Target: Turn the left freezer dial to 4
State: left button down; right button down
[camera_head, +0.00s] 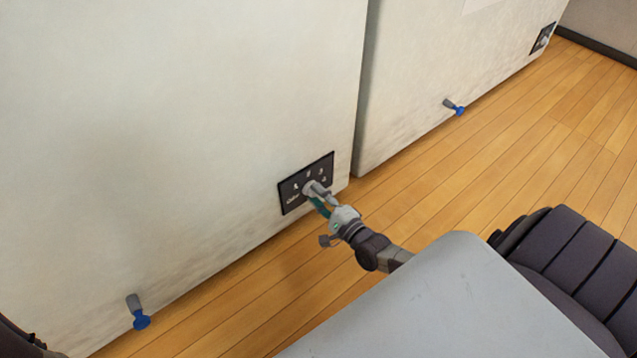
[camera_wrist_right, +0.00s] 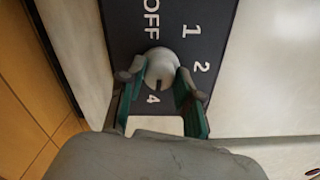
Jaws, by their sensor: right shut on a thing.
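The left freezer (camera_head: 190,110) is a large off-white box with a black dial panel (camera_head: 291,190) low at its right end. The panel carries a light grey round dial (camera_wrist_right: 160,66). In the wrist view OFF, 1, 2 and 4 show around it; the place for 3 is hidden behind a finger. A dark notch on the dial's lower edge faces the 4. My right gripper (camera_head: 319,194) is at the panel, its two green-padded fingers (camera_wrist_right: 160,88) shut on the dial from both sides. My left gripper is not in view.
A second white freezer (camera_head: 430,80) with its own dial panel (camera_head: 543,38) stands to the right, past a narrow gap. Blue-tipped drain spouts (camera_head: 140,318) stick out low on both freezers. The wooden floor (camera_head: 560,130) in front is clear.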

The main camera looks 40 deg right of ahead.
jog(key=shift+m, duration=0.6)
jog(key=c, duration=0.8)
grip_release()
jog(key=s, duration=0.8)
jog(key=s+d, duration=0.1)
jog(key=s, duration=0.3)
